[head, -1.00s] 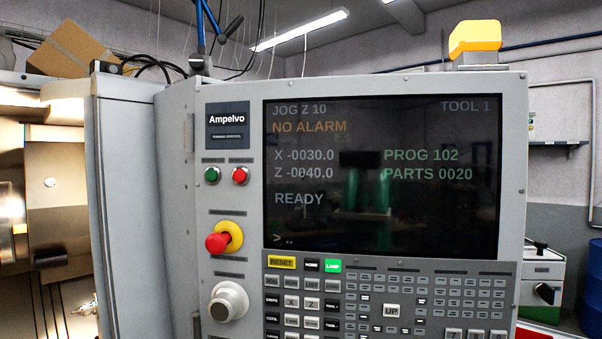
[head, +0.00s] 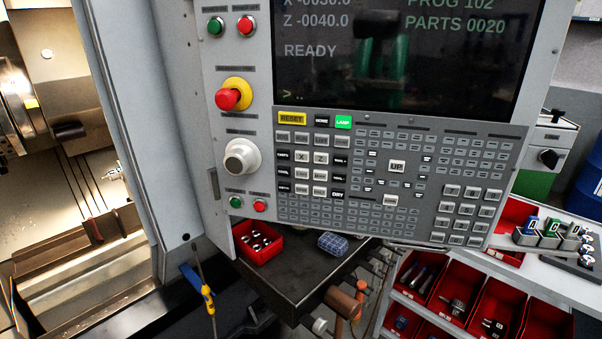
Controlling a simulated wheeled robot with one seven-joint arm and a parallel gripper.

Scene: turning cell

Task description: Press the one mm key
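The control panel (head: 258,112) of the machine fills the upper middle of the head view. Its key field has an X key (head: 302,157), a Z key (head: 320,158) and an UP key (head: 397,167). Several small light keys (head: 303,175) sit just below X and Z. Their labels are too small to read, so I cannot tell which is the one mm key. The screen (head: 400,65) shows Z -0040.0, READY and PARTS 0020; its top lines are cut off. The LAMP key (head: 343,122) is lit green. My gripper is not in view.
A red emergency knob (head: 228,99), a grey dial (head: 240,158) and green and red buttons line the panel's left side. Below are a dark bench (head: 290,285) with a red bin (head: 258,243), and a rack with red bins (head: 465,290) at right.

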